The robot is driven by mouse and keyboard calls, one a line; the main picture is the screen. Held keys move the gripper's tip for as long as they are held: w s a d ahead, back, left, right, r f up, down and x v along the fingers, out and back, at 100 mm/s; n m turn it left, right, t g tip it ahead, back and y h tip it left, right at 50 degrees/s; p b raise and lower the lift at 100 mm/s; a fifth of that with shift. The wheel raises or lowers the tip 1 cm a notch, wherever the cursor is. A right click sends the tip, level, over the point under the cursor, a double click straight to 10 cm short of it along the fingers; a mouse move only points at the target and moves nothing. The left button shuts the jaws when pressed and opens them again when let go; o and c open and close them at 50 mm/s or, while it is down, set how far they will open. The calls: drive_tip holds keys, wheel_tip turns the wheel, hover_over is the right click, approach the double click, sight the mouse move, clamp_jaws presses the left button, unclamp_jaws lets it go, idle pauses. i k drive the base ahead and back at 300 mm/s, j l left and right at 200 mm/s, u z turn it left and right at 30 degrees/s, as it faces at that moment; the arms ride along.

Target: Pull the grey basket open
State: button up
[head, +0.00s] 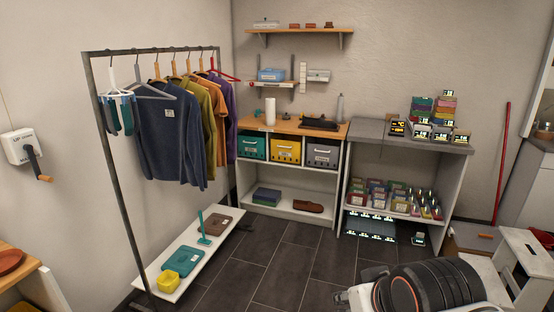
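The grey basket (321,155) sits in the right-hand slot of the shelf unit under the wooden top, in the middle of the head view. Its front has a handle opening and a pale label. It looks pushed in level with the yellow basket (286,150) and the teal basket (252,147) to its left. Part of my arm, black and ribbed, fills the bottom right of the view. My gripper cannot be made out, and nothing of mine touches the basket.
A clothes rack (110,150) with hanging garments stands left of the shelf unit. A grey-topped counter (372,133) with small labelled goods adjoins it on the right. A white step stool (525,260) stands at the right. The dark tiled floor (285,265) before the baskets is clear.

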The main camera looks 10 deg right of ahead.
sight(326, 149)
drive_tip(key=i+l+z, duration=0.3)
drive_tip(key=i, duration=0.95)
drive_tip(key=i+j+z, duration=0.1)
drive_tip(key=i+z, duration=0.2)
drive_tip(key=i, duration=0.9)
drive_tip(key=i+z, duration=0.25)
drive_tip(key=i, duration=0.35)
